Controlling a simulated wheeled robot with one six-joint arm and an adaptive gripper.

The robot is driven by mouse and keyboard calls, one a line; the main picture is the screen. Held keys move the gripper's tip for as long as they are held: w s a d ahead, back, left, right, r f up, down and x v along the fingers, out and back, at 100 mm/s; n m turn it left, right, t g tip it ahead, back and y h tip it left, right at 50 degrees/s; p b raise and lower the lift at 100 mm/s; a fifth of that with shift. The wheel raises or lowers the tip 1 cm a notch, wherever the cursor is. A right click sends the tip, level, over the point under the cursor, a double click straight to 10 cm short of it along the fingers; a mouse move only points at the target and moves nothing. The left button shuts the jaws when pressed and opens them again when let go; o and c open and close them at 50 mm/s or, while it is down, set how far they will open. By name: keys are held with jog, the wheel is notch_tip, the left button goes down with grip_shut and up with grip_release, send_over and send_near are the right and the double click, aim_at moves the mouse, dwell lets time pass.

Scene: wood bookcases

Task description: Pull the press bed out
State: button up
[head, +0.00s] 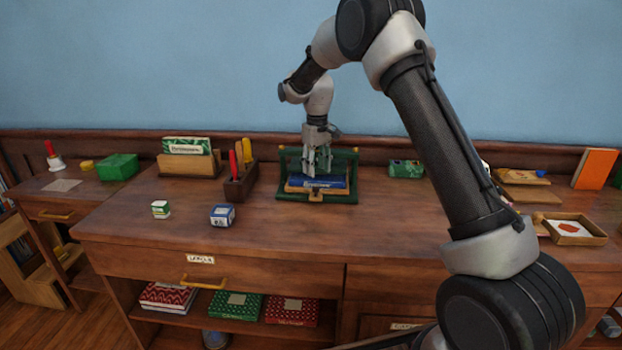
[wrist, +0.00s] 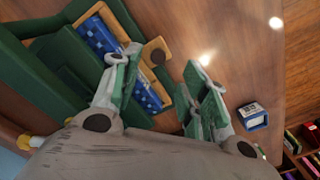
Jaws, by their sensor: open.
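The press is a green frame (head: 340,197) standing on the wooden counter, and it also shows in the wrist view (wrist: 35,75). Its wooden bed (wrist: 93,14) lies inside the frame and carries a blue patterned book (head: 328,183). A wooden tab with a dark round spot (wrist: 158,54) sticks out from the bed's front edge. My gripper (head: 317,173) is above the press, pointing down. In the wrist view my gripper (wrist: 162,60) is open, with the tab showing between its green-padded fingers. I cannot tell how far the fingertips are above the tab. Nothing is held.
A small blue-and-white box (head: 222,215) and a small green-and-white box (head: 161,209) stand on the counter front left. A wooden pen holder (head: 240,187) is left of the press. A green box (head: 405,168) is to its right. The counter in front of the press is clear.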

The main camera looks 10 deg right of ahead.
aim_at(316, 188)
jog(key=shift+w, duration=0.45)
jog(key=shift+s+f, duration=0.15)
jog(key=shift+f, duration=0.1)
notch_tip(316, 188, down, 7)
grip_shut()
